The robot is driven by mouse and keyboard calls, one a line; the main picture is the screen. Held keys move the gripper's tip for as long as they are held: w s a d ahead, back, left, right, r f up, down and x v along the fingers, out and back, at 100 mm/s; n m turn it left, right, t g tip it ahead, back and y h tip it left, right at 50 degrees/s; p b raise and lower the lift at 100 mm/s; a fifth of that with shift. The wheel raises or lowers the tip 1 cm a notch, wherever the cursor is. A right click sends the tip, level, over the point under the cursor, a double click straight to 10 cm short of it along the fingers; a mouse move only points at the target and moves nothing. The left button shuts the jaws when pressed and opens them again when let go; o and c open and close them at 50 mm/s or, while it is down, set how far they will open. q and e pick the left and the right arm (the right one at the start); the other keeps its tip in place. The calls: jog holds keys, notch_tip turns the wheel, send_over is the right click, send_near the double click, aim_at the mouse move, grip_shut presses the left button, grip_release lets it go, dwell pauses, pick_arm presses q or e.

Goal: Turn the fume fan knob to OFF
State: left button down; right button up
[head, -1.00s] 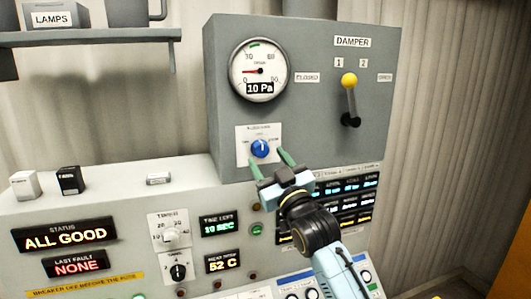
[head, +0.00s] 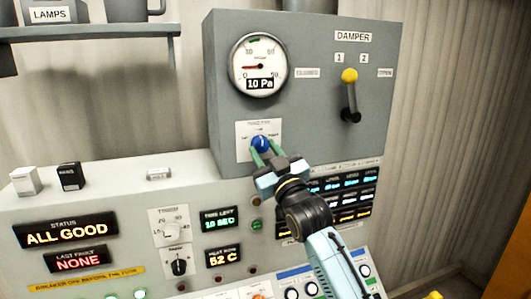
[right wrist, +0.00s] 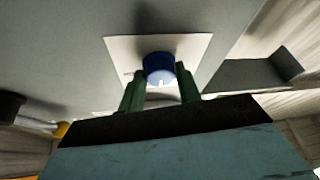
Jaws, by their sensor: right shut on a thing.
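The blue fume fan knob (head: 260,143) sits on a white label plate (head: 258,130) low on the grey cabinet's front. Its pale pointer mark points roughly up in the head view; the small lettering on the plate is too blurred to read. My right gripper (head: 263,153) has its green fingers at the knob. In the right wrist view the blue knob (right wrist: 159,67) lies between the two green fingers (right wrist: 160,88), which are shut on it. The knob's lower side is partly hidden by the fingers in the head view. My left gripper is not in view.
Above the knob a round gauge (head: 259,65) reads 10 Pa. A yellow-tipped damper lever (head: 350,93) stands to the upper right. Below is a sloped console with an ALL GOOD display (head: 66,232) and another black knob (head: 179,264). A shelf (head: 90,34) is at upper left.

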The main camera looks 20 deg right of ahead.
jog(key=shift+n, duration=0.3)
jog(key=n+y+p, duration=0.1)
jog(key=n, duration=0.1)
jog(key=n+g+y+p, duration=0.1)
jog(key=n, duration=0.1)
jog(key=n+p, duration=0.1)
jog(key=p, duration=0.1)
jog(key=shift+d+r+n+g+y, duration=0.25)
jog(key=shift+r+n+g+y, duration=0.05)
jog(key=shift+n+y, duration=0.1)
jog(key=n+g+p, duration=0.1)
jog(key=n, duration=0.2)
jog(key=shift+y+p, duration=0.4)
jog(key=shift+d+r+n+g+y, duration=0.15)
jog(key=shift+n+g, duration=0.4)
jog(key=shift+n, duration=0.75)
jog(key=shift+a+f+n+g+y, duration=0.15)
jog(key=shift+n+g, duration=0.4)
jog(key=shift+n, duration=0.75)
jog(key=shift+d+r, duration=0.1)
jog(key=o, duration=1)
jog(key=shift+c, duration=0.2)
jog(key=shift+s, duration=0.1)
